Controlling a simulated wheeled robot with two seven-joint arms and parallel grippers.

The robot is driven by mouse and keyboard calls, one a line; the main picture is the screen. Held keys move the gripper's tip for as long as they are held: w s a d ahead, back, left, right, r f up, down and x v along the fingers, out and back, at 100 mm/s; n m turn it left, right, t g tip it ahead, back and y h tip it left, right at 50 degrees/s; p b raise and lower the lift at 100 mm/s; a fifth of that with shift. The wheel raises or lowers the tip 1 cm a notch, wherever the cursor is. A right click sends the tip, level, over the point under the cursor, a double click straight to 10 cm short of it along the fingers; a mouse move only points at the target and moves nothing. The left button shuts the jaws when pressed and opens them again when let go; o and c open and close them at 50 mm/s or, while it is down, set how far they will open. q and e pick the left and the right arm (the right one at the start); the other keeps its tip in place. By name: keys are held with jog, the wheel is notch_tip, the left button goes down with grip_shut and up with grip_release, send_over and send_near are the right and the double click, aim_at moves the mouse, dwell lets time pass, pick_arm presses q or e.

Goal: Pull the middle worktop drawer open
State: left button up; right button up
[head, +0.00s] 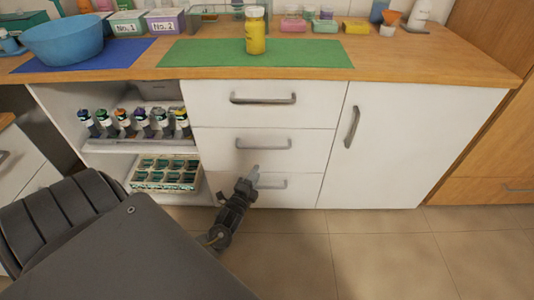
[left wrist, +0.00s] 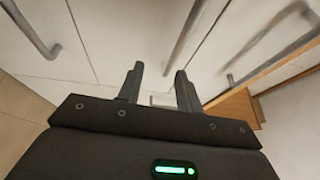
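The middle worktop drawer (head: 215,147) is a white front in a stack of three under the wooden worktop. It is shut, flush with the drawers above and below. Its grey bar handle (head: 263,144) is clear in the head view. My left gripper (head: 253,176) is below that handle in the picture, overlapping the left end of the bottom drawer's handle (head: 275,184). In the left wrist view my left gripper (left wrist: 158,78) has its fingers apart with nothing held. Several bar handles show there, one just beyond the fingers (left wrist: 184,38); I cannot tell which is which. My right gripper is out of view.
The worktop (head: 430,60) carries a yellow jar (head: 255,32) on a green mat (head: 190,52) and a blue bowl (head: 63,40). Open shelves with bottles (head: 142,120) are left of the drawers. A shut cupboard door (head: 410,140) is right. The floor in front is clear.

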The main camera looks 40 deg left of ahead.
aim_at(267, 148)
pick_arm(q)
jog(key=shift+m+t, duration=0.4)
jog(key=shift+t, duration=0.1)
jog(key=x, duration=0.3)
jog(key=r+b+x, duration=0.1)
jog(key=x, duration=0.3)
jog(key=r+x, duration=0.1)
jog(key=x, duration=0.3)
jog(key=shift+s+a+b, duration=0.15)
jog(key=shift+s+b, duration=0.1)
jog(key=shift+b, duration=0.1)
jog(key=shift+w+r, duration=0.1)
jog(key=shift+w, duration=0.2)
jog(key=shift+a, duration=0.1)
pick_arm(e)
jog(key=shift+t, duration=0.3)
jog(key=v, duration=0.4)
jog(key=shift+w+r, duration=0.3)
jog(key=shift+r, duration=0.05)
pick_arm(q)
grip_shut()
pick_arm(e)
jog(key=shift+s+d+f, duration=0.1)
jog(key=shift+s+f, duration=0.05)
